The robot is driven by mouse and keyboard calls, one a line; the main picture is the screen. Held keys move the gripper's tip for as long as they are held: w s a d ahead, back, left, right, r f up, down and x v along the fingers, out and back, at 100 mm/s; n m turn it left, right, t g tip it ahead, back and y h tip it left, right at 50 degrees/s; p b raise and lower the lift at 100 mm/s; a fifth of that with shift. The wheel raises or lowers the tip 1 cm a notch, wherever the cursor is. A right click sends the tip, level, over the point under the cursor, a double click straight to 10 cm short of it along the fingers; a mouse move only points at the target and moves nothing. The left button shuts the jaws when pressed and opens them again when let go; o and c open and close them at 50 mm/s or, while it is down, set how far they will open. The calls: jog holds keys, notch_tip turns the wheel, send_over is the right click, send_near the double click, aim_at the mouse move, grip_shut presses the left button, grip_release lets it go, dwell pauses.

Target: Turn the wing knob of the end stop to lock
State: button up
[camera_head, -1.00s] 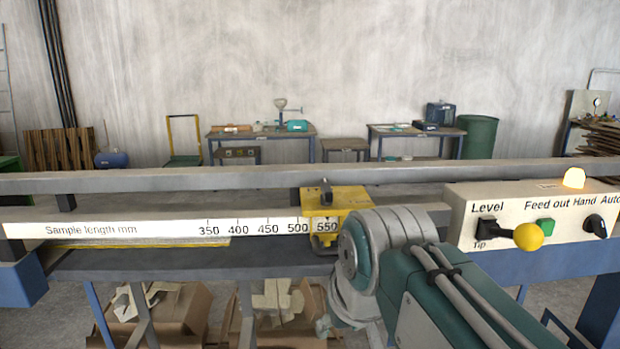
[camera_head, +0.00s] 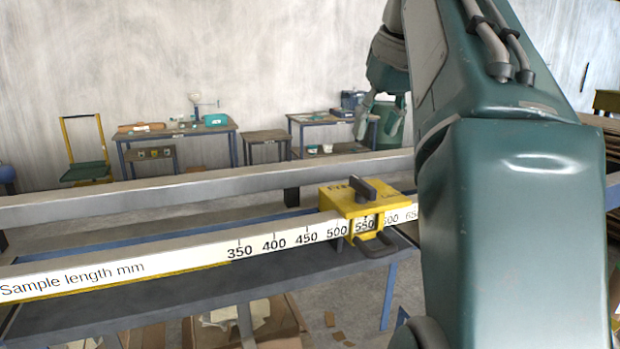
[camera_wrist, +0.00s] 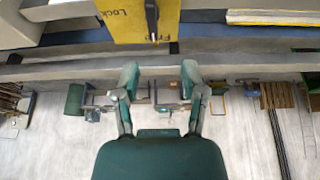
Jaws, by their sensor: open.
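The yellow end stop (camera_head: 339,203) sits on the measuring rail, with 550 in its window. Its dark wing knob (camera_head: 362,188) stands on top. In the wrist view the end stop (camera_wrist: 122,25) is at the top edge and cut off. There the knob (camera_wrist: 151,18) lies lengthwise up the picture, its near end by a partly hidden label starting "Fr"; the "Lock" label is to its left. My gripper (camera_wrist: 160,76) is open and empty, its fingertips apart from the knob. In the head view my gripper is raised behind and above the end stop, partly hidden by my arm.
The scale strip (camera_head: 190,260) runs along the rail. A grey bar (camera_head: 200,190) runs behind it. Work tables (camera_head: 180,132) and a green drum (camera_head: 393,127) stand by the far wall. A dark loop handle (camera_head: 375,247) sticks out from the end stop's front. The air above the knob looks clear.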

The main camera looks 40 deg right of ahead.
aim_at(360, 182)
jog(key=d+f, duration=0.1)
jog(key=f, duration=0.1)
jog(key=w+d+f, duration=0.1)
jog(key=d, duration=0.1)
jog(key=shift+d+f, duration=0.1)
jog(key=shift+f, duration=0.25)
jog(key=f, duration=0.1)
jog(key=w+a+f, duration=0.1)
jog(key=f, duration=0.1)
jog(key=w+a+f, duration=0.1)
jog(key=shift+a+f, duration=0.2)
jog(key=shift+f, duration=0.05)
jog(key=shift+w+a+f, duration=0.1)
jog(key=shift+w+f, duration=0.1)
jog(key=shift+f, duration=0.2)
jog(key=shift+w+d+f, duration=0.2)
jog(key=shift+d+f, duration=0.25)
jog(key=shift+d, duration=0.8)
jog(key=c, duration=0.3)
jog(key=shift+a, duration=0.3)
grip_shut()
jog(key=shift+a+r, duration=0.1)
jog(key=shift+a, duration=0.4)
jog(key=shift+d, duration=0.1)
